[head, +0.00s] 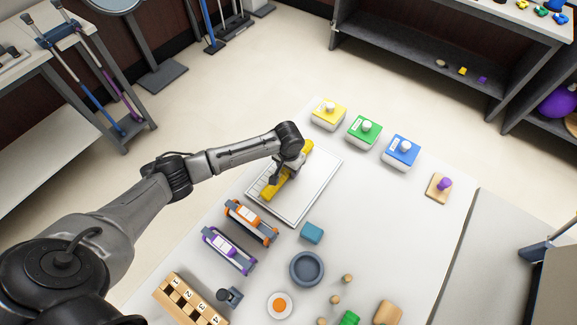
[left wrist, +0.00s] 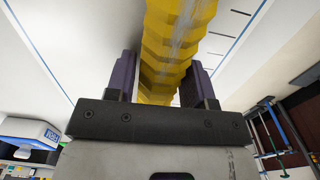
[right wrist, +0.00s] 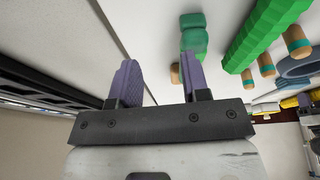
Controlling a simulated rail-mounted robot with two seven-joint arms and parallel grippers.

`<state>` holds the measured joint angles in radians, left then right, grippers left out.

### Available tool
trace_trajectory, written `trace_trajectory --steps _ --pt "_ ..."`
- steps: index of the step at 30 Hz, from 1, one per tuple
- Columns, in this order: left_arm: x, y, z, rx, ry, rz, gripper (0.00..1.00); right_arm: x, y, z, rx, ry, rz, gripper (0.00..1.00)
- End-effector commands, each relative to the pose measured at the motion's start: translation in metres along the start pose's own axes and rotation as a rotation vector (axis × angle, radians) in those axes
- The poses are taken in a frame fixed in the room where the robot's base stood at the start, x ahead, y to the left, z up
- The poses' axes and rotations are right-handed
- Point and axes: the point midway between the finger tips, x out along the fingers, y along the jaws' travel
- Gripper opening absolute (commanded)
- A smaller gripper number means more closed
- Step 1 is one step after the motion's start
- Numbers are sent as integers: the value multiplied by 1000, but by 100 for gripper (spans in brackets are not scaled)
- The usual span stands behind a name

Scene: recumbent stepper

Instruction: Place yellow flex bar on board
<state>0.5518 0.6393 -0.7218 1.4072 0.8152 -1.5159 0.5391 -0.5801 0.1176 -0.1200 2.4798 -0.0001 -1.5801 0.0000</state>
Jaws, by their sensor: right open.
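The yellow flex bar (head: 267,192) is over the white board (head: 318,182), lying slantwise along its left part. I cannot tell whether it touches the board. My left gripper (head: 277,179) reaches down at the bar. My right gripper (right wrist: 161,85) is open and empty in the right wrist view. It is not visible in the head view.
A green ribbed bar (right wrist: 262,35) lies near the right gripper.

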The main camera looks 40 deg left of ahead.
Motion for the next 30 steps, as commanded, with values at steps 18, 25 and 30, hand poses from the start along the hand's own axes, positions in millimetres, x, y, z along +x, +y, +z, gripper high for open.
trace_trajectory --steps 18,25,30 --pt "-19 0 0 1 1 0 67 -4 0 -2 0 0 0 43" --pt "-63 0 -1 0 3 1 67 -15 2 -5 -7 -1 5 43" --pt "-92 0 0 0 1 1 67 -21 3 -6 -7 0 6 43"
